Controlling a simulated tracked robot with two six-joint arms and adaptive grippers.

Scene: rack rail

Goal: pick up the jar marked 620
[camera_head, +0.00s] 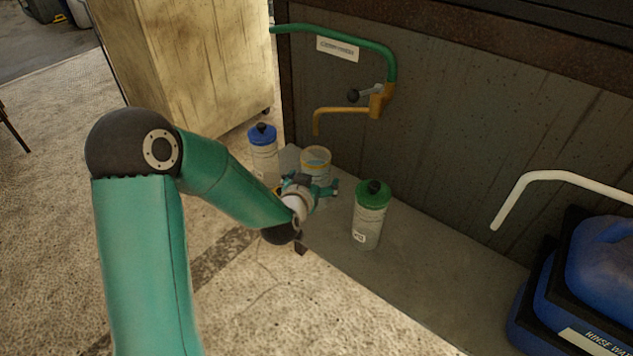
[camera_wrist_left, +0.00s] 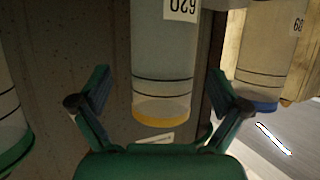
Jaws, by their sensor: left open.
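The jar marked 620 (camera_wrist_left: 165,65) is a clear jar with a yellow ring at its lid end. It appears upside down in the left wrist view, its label at the top edge. In the head view this jar (camera_head: 316,158) stands on the grey ledge between two others, its lower part hidden by my left gripper (camera_head: 320,187). My left gripper is open and empty, in front of the jar. In the left wrist view its two fingers (camera_wrist_left: 162,98) appear on either side of the jar, with gaps. I cannot tell whether the fingertips reach around it. My right gripper is out of view.
A blue-lidded jar (camera_head: 263,150) stands left of it and a green-lidded jar (camera_head: 370,213) right of it on the ledge (camera_head: 420,280). Behind are a dark panel, a green pipe (camera_head: 350,32) and a yellow pipe (camera_head: 340,112). Blue containers (camera_head: 600,255) stand at the right.

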